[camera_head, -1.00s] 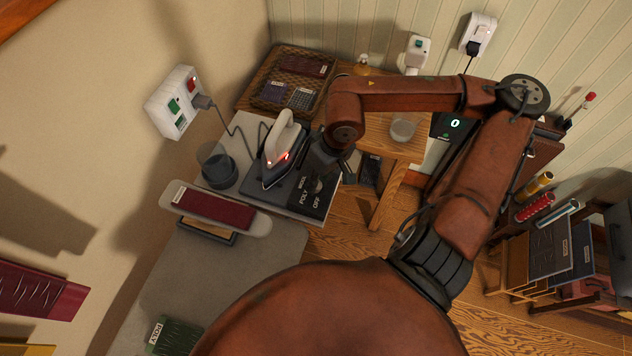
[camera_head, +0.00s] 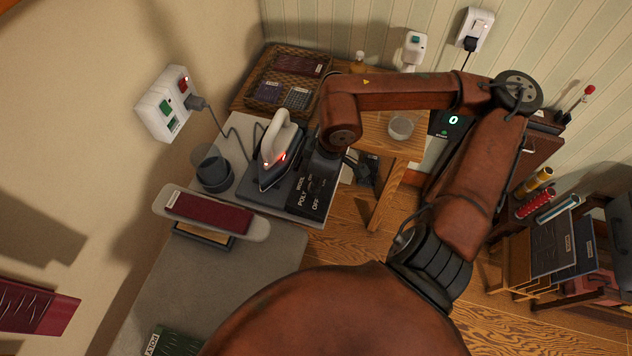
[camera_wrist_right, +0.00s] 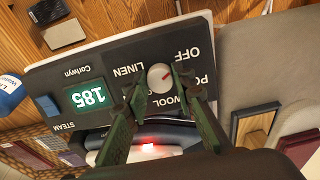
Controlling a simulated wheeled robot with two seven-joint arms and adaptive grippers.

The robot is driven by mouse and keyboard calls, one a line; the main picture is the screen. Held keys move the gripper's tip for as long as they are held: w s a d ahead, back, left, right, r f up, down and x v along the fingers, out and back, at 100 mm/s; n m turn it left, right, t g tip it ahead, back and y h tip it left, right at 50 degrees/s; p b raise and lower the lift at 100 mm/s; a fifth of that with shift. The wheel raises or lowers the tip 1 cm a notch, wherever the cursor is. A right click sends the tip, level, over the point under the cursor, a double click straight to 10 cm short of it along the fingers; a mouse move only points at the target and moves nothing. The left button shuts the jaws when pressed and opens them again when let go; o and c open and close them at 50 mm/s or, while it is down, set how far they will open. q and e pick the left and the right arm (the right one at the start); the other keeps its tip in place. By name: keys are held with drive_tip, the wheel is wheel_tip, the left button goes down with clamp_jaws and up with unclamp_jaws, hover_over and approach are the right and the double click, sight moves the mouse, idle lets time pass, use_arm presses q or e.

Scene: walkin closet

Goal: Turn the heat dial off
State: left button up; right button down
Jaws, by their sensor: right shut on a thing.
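The heat dial (camera_wrist_right: 160,79) is a small pale knob with a red mark, on a dark panel (camera_wrist_right: 120,52) lettered OFF, LINEN, WOOL and POLY. In the right wrist view, the red mark points up and right, towards the OFF lettering. My right gripper (camera_wrist_right: 157,76) is shut on the dial, one finger on each side. In the head view the dial is hidden under my right wrist, at the panel (camera_head: 314,200). The grey-white iron (camera_head: 279,146) rests on its base beside the panel, its red light lit. My left gripper is not in view.
A lit display (camera_wrist_right: 87,95) is on the panel. A dark cup (camera_head: 212,170) and a wicker tray (camera_head: 262,72) stand near the iron. A padded board (camera_head: 172,215) with maroon cloth is in front. A power cord runs to the wall socket (camera_head: 166,103).

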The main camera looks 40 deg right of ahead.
drive_tip(key=shift+s, duration=0.15)
drive_tip(key=c, duration=1.6)
unclamp_jaws()
drive_tip(key=r, duration=0.4)
drive_tip(key=s+r, duration=0.1)
drive_tip(key=r, duration=0.3)
drive_tip(key=d+r, duration=0.1)
drive_tip(key=r, duration=0.2)
drive_tip(key=shift+s+r, duration=0.35)
drive_tip(key=shift+r, duration=0.05)
